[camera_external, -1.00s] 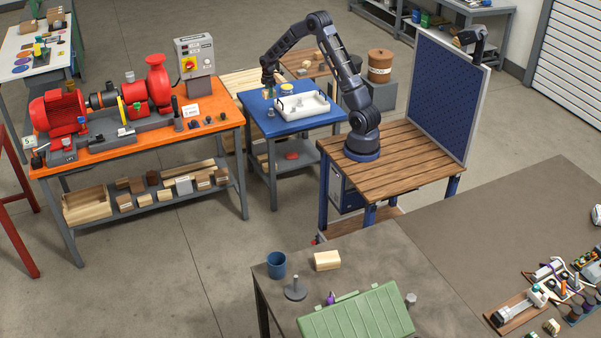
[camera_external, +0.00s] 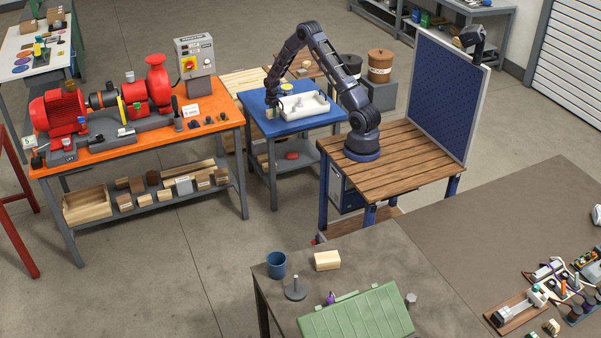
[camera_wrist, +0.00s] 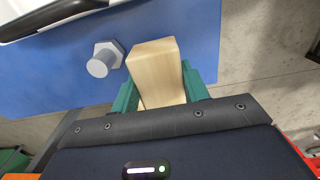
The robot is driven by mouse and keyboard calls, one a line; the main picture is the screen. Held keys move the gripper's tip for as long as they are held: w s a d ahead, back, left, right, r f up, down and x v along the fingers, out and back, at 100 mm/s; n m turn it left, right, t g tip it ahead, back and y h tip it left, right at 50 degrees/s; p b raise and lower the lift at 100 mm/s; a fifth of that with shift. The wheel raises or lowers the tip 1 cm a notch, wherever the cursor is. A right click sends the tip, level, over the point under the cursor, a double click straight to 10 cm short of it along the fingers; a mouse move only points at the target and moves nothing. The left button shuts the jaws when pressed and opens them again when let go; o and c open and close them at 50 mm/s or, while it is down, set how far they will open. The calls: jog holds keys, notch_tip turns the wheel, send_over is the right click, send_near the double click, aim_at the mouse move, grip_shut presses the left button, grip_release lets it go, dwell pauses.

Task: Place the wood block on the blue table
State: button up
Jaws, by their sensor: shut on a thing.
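The pale wood block (camera_wrist: 155,72) is held between the green fingers of my gripper (camera_wrist: 160,92), one finger on each side, in the wrist view. My gripper (camera_external: 271,110) shows in the external view over the left front part of the blue table (camera_external: 310,125). The blue table top (camera_wrist: 60,82) lies behind and beneath the block in the wrist view. The block is low over the table near its edge; I cannot tell whether it touches the top. The fingers partly hide the block's sides.
A white tray (camera_external: 303,107) takes up the table's middle and back. The orange table (camera_external: 150,142) with the red pump stands to the left. A red item (camera_external: 291,155) lies on the lower shelf.

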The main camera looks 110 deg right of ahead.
aim_at(273, 123)
jog(key=shift+f, duration=2.4)
jog(key=shift+f, duration=0.2)
jog(key=o, duration=1)
jog(key=shift+r, duration=0.1)
